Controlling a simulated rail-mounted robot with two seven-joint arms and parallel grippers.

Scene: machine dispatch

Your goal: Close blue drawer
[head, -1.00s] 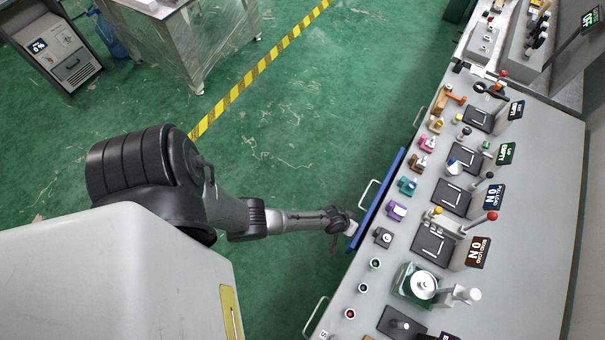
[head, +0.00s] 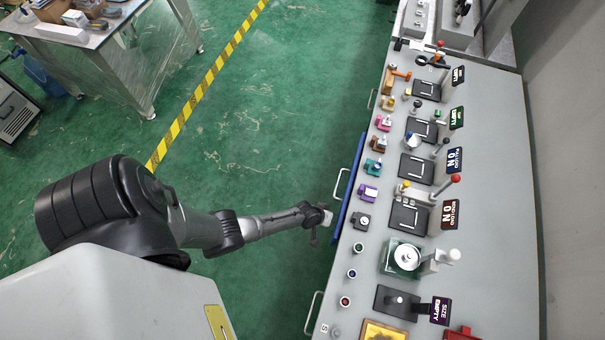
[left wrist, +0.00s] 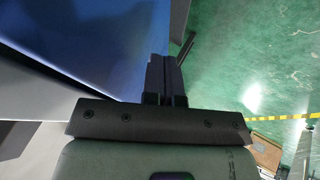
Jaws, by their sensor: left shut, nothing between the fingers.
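The blue drawer (head: 346,206) shows in the head view as a narrow blue strip standing out from the left side of the grey console, with a pale handle (head: 337,186) on its outer face. It looks slightly open. In the left wrist view a blue surface (left wrist: 95,45), likely the drawer, fills the upper left. My left gripper (head: 328,218) is at the drawer's outer face, below the handle in the picture. Its fingers (left wrist: 163,75) are together and empty, close beside the blue surface. I cannot tell whether they touch it. My right gripper is not in view.
The console top (head: 490,210) carries levers, coloured knobs, black plates and signs. Other pale handles (head: 313,312) stick out along its side. A metal table (head: 105,45) stands at the upper left. The green floor (head: 260,130) between is clear, with a yellow-black stripe.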

